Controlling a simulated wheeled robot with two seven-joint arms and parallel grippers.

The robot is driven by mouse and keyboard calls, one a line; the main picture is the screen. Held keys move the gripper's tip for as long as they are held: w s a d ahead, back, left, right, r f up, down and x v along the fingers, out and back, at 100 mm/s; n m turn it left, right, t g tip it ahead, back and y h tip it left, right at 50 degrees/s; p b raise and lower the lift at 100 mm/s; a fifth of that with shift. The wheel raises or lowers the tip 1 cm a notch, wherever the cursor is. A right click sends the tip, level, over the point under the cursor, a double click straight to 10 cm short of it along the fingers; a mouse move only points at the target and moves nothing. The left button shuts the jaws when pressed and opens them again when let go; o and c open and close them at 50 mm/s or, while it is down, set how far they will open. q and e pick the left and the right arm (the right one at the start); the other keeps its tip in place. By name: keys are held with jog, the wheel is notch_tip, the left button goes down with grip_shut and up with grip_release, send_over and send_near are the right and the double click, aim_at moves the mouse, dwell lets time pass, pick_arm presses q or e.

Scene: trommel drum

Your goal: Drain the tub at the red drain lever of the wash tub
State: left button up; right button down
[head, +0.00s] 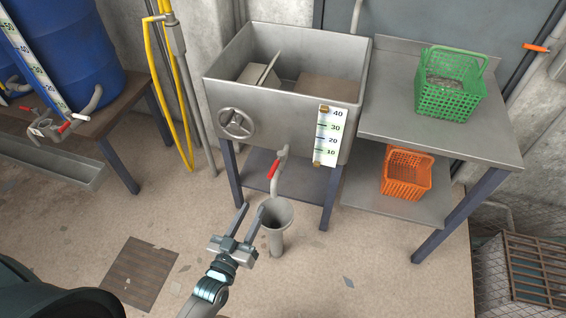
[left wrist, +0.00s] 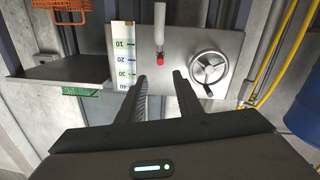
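The grey steel wash tub (head: 270,95) stands at the back centre on dark legs. Its red drain lever (head: 273,168) hangs at the outlet pipe (head: 282,155) under the tub's front. In the left wrist view, which looks upside down, the lever's red end (left wrist: 160,58) shows ahead between my fingers. A gauge (head: 327,138) marked 10 to 40 and a handwheel (head: 237,123) are on the tub's front. My left gripper (head: 252,209) is open and empty, in front of and below the lever, apart from it; its fingers (left wrist: 159,80) also show spread. My right gripper is not in view.
A grey funnel pipe (head: 276,214) stands on the floor below the outlet, close to my left gripper's right. A side table (head: 400,122) holds a green basket (head: 450,85), with an orange basket (head: 405,174) on its shelf. Blue barrels (head: 75,50) stand at left.

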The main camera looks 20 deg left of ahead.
aim_at(273, 168)
pick_arm(q)
jog(key=shift+s+a, duration=0.1)
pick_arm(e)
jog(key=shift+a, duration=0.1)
